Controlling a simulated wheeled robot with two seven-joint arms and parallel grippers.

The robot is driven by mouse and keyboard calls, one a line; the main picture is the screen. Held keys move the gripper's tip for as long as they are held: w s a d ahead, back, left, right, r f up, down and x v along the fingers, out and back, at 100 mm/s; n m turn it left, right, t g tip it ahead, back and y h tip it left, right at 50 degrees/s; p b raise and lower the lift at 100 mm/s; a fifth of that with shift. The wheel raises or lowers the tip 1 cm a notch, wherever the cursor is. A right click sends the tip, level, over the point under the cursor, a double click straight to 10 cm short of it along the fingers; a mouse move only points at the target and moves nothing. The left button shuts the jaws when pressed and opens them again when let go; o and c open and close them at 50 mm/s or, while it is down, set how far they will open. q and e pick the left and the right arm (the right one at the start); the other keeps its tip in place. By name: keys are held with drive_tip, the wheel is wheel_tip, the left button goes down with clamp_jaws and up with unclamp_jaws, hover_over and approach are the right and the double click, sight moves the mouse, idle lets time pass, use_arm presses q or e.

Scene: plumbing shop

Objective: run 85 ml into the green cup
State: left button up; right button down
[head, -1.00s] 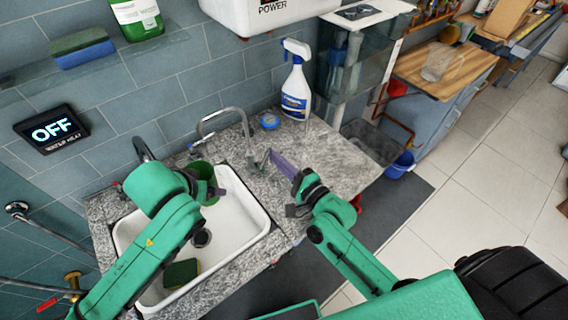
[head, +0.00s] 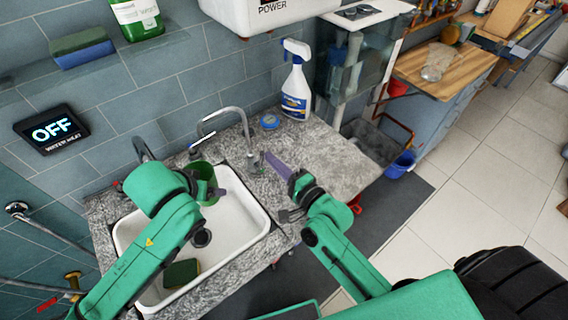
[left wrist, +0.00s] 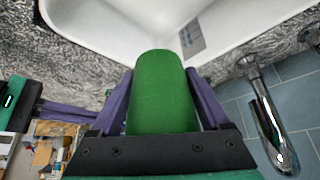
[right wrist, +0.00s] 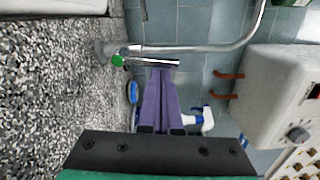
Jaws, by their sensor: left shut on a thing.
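The green cup (head: 207,174) is held over the sink by my left gripper (head: 212,188), below the tap's spout end. In the left wrist view the cup (left wrist: 162,95) sits between the two purple fingers (left wrist: 161,100), which press its sides. Its inside is hidden there. The chrome tap (head: 243,128) arches over the sink's back edge. My right gripper (head: 268,157) has its purple fingers together, empty, beside the tap base. In the right wrist view the fingertips (right wrist: 160,72) are close to the tap's thin lever (right wrist: 150,62); contact cannot be told.
The white sink (head: 240,205) holds a green sponge (head: 181,273). A spray bottle (head: 296,85) and a blue round item (head: 270,121) stand behind on the granite counter (head: 325,160). A white heater box (head: 265,15) hangs above. The counter right of the tap is clear.

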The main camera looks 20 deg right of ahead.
drive_tip(key=shift+s, duration=0.1)
